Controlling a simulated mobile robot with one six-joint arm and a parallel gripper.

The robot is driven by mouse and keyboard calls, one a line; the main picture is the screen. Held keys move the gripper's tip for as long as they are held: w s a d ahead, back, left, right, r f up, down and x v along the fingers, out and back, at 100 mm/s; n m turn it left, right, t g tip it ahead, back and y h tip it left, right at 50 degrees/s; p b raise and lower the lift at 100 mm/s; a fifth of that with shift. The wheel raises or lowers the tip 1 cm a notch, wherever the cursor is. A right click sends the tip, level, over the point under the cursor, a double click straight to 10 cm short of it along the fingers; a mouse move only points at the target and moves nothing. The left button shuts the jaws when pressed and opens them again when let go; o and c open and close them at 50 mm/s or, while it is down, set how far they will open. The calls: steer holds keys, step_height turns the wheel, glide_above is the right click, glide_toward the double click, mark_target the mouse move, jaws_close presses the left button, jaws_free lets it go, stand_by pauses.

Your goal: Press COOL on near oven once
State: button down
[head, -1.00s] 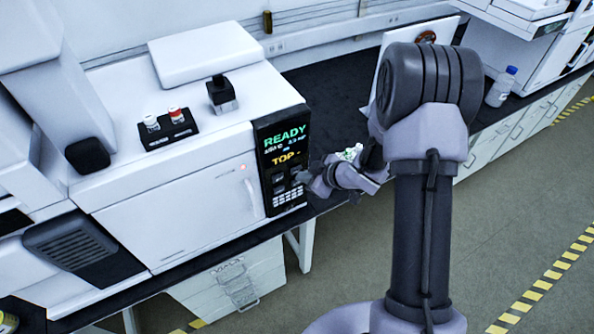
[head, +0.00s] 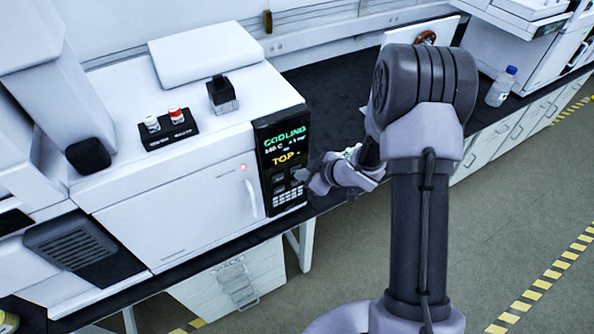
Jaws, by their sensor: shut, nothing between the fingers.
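The near oven (head: 172,210) is a white box on the dark bench, with a closed door and a small red light. Its black control panel (head: 282,160) is at the right of its front. The display reads "COOLING" in green, with a temperature line and "TOP" in yellow below. Dark keys (head: 284,186) sit under the display; their labels are too small to read. My gripper (head: 303,175) is shut and empty, its tips at or just in front of the right side of the keys. I cannot tell whether it touches one.
A black rack (head: 168,131) with a white-capped and a red-capped vial, and a dark block (head: 222,95), stand on the oven's top. A blue-capped bottle (head: 501,87) stands at the bench's right. The dark bench (head: 325,85) behind the panel is largely clear.

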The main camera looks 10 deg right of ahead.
steer(key=shift+s+d, duration=0.25)
steer(key=shift+s, duration=0.55)
steer(key=s, duration=0.1)
steer(key=s+d, duration=0.1)
steer(key=s, duration=0.1)
steer(key=s+b, duration=0.1)
steer(key=shift+s+d, duration=0.3)
steer(key=shift+s, duration=0.1)
steer(key=shift+w, duration=0.1)
